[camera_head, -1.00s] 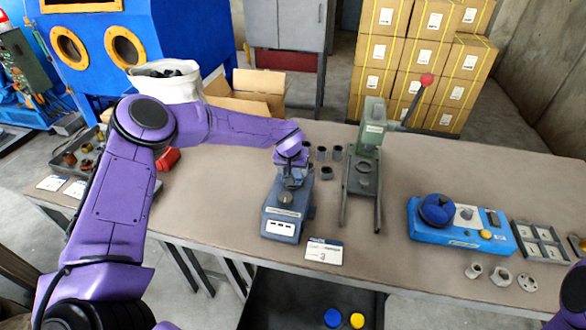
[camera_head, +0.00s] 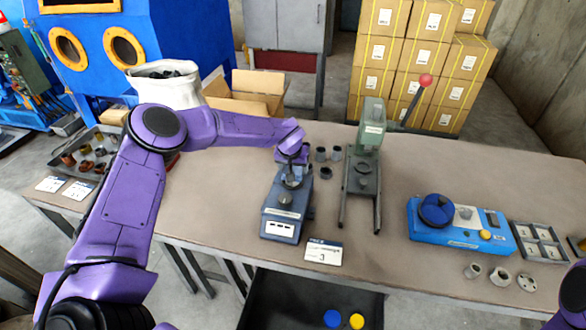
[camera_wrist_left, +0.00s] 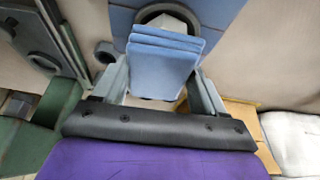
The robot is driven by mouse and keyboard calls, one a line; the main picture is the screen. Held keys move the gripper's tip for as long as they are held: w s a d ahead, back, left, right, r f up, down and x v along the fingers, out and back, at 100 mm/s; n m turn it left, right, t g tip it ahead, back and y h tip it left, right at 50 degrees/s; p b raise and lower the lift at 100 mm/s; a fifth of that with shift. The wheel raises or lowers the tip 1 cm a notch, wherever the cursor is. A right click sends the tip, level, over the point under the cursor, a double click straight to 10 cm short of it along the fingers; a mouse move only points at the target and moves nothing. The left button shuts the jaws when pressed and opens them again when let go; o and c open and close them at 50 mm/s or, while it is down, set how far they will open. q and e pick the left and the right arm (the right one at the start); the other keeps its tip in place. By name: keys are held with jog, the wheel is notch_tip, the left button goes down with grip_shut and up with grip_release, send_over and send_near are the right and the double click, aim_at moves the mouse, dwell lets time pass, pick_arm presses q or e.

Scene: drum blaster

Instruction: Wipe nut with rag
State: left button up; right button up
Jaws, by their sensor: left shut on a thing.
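My left gripper (camera_head: 291,174) is over the small blue-grey bench machine (camera_head: 285,215), its wrist pointing down. In the left wrist view the left gripper (camera_wrist_left: 162,88) is shut on a folded blue rag (camera_wrist_left: 165,55), held between its two grey fingers. A dark round ring (camera_wrist_left: 172,14) on the machine shows just beyond the rag, partly covered by it. A hexagonal metal nut (camera_head: 500,276) lies on the table at the right front, well away from this gripper. My right gripper is out of view.
A green press (camera_head: 370,130) with a red-knobbed lever stands right of the machine, close by. Several dark cylinders (camera_head: 321,154) stand between them. A blue device (camera_head: 460,226) and a grey slotted tray (camera_head: 540,241) are farther right. A label card (camera_head: 323,252) lies in front.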

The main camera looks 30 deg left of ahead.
pick_arm(q)
jog(key=shift+s+d+r+p, duration=0.1)
jog(key=shift+s+p, duration=0.3)
jog(key=shift+s, duration=0.05)
jog(key=shift+s+d+p, duration=0.25)
jog(key=shift+s+p, duration=0.2)
jog(key=shift+s, duration=0.25)
jog(key=shift+s+d+p, duration=0.15)
jog(key=shift+s+p, duration=0.1)
jog(key=shift+s, duration=0.3)
jog(key=shift+s+d+p, duration=0.15)
jog(key=shift+s+p, duration=0.05)
jog(key=shift+s, duration=0.3)
jog(key=shift+w+a, duration=0.25)
jog(key=shift+w, duration=0.65)
jog(key=shift+w+a, duration=0.2)
jog(key=shift+w, duration=0.45)
jog(key=shift+w+a, duration=0.2)
jog(key=shift+w, duration=0.4)
